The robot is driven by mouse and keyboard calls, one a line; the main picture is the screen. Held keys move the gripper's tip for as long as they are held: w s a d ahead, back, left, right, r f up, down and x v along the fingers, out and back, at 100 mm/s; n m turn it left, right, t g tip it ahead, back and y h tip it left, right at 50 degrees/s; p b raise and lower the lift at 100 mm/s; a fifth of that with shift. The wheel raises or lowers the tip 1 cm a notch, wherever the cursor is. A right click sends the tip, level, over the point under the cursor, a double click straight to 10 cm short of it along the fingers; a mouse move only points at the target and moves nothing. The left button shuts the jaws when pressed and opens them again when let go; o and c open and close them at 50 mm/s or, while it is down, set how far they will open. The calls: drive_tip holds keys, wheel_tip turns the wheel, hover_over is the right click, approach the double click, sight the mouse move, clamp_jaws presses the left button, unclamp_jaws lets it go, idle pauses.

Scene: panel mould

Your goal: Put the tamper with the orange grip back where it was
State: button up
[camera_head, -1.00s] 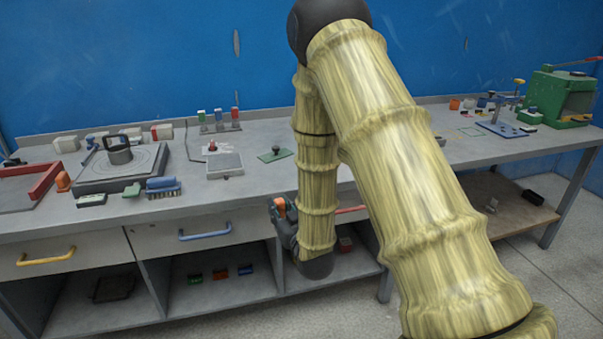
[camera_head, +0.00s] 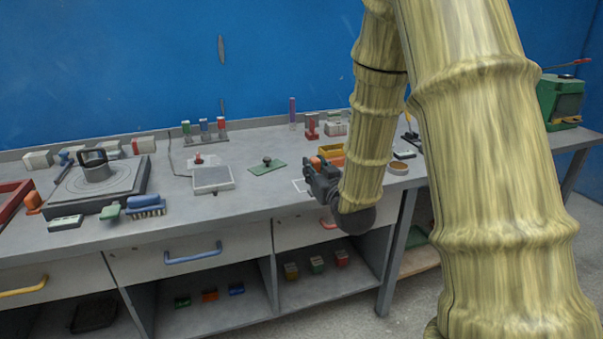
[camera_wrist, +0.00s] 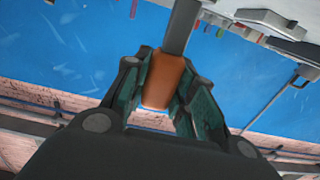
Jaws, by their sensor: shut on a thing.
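My gripper (camera_head: 318,168) shows in the head view at the bench's front edge, to the right of the middle, partly behind my own forearm. In the wrist view my gripper (camera_wrist: 163,95) is shut on the orange grip of the tamper (camera_wrist: 163,80). A grey shaft (camera_wrist: 182,25) runs from the grip out of the top of that view, so the tamper's far end is hidden. In the head view only a small orange patch shows at the fingers. The place where the tamper stood cannot be told from these frames.
A rack with green, blue and red pieces (camera_head: 205,135) stands at the back of the bench (camera_head: 240,195). A green plate with a dark knob (camera_head: 267,166) and a grey-topped block (camera_head: 212,180) lie left of my gripper. A yellow tray (camera_head: 330,149) lies close behind it.

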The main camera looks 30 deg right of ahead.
drive_tip(key=shift+w+d+f+p, duration=0.2)
drive_tip(key=shift+w+d+f, duration=0.6)
drive_tip(key=shift+w, duration=1.45)
drive_tip(key=shift+w+d+f+p, duration=0.25)
drive_tip(key=shift+w+d+f, duration=0.6)
drive_tip(key=shift+w, duration=1.35)
drive_tip(key=shift+w+d+f+p, duration=0.2)
drive_tip(key=shift+w+d+f, duration=0.6)
drive_tip(key=shift+w, duration=1.45)
drive_tip(key=shift+f, duration=0.15)
drive_tip(key=o, duration=1)
drive_tip(key=shift+o, duration=0.2)
